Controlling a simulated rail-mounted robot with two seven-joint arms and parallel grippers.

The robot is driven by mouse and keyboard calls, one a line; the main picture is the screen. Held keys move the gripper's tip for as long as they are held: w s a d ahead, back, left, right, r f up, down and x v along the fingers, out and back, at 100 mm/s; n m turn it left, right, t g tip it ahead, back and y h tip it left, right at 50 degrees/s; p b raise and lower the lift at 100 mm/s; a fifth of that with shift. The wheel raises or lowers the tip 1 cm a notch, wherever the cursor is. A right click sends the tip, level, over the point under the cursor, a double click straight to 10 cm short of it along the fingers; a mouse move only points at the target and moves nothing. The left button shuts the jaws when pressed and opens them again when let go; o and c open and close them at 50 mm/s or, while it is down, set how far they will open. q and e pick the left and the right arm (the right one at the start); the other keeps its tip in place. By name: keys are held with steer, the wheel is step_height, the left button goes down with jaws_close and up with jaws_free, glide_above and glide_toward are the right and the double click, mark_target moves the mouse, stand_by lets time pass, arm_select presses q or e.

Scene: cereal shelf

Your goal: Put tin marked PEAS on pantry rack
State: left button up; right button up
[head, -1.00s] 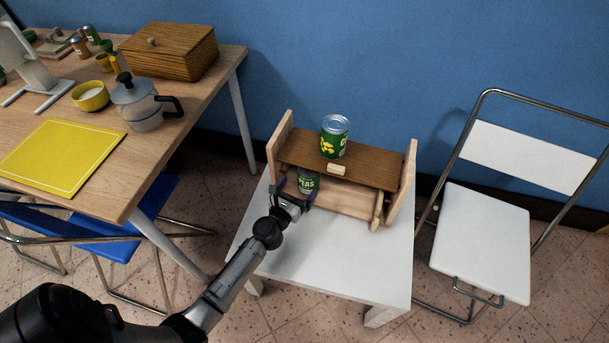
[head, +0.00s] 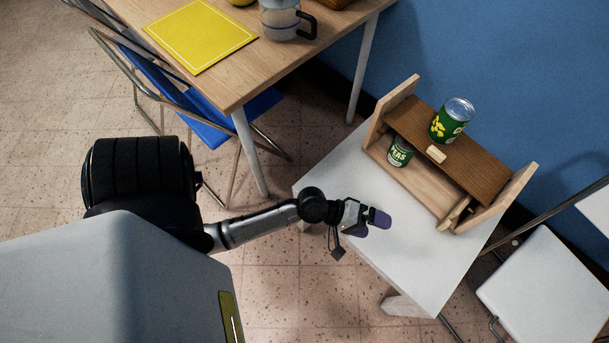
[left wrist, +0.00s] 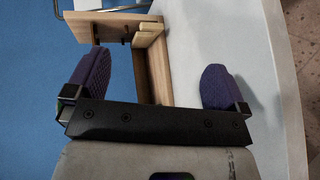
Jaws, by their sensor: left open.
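The tin marked PEAS (head: 400,152), green with white lettering, stands on the lower level of the small wooden pantry rack (head: 417,183), at its left end under the brown upper shelf. My left gripper (head: 380,222) is open and empty over the white table, in front of the rack and apart from the tin. In the left wrist view the purple fingertips (left wrist: 157,82) are spread wide with part of the rack (left wrist: 155,65) beyond them. The tin does not show in that view. My right gripper is not in view.
Another green tin with a yellow picture (head: 451,120) stands on the upper shelf beside a small pale block (head: 436,153). The white table (head: 420,270) is clear in front of the rack. A wooden table (head: 290,62) and a white folding chair (head: 545,285) flank it.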

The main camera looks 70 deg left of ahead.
arm_select(q)
steer(key=s+a+f+m+g+y, duration=0.1)
steer(key=s+m+g+y, duration=0.2)
steer(key=s+m, duration=0.4)
steer(key=s+a+m+g+y, duration=0.2)
steer(key=s+m+g+y, duration=0.2)
steer(key=s+m, duration=0.3)
steer(key=s+g, duration=0.1)
steer(key=s, duration=0.2)
steer(key=shift+f, duration=0.4)
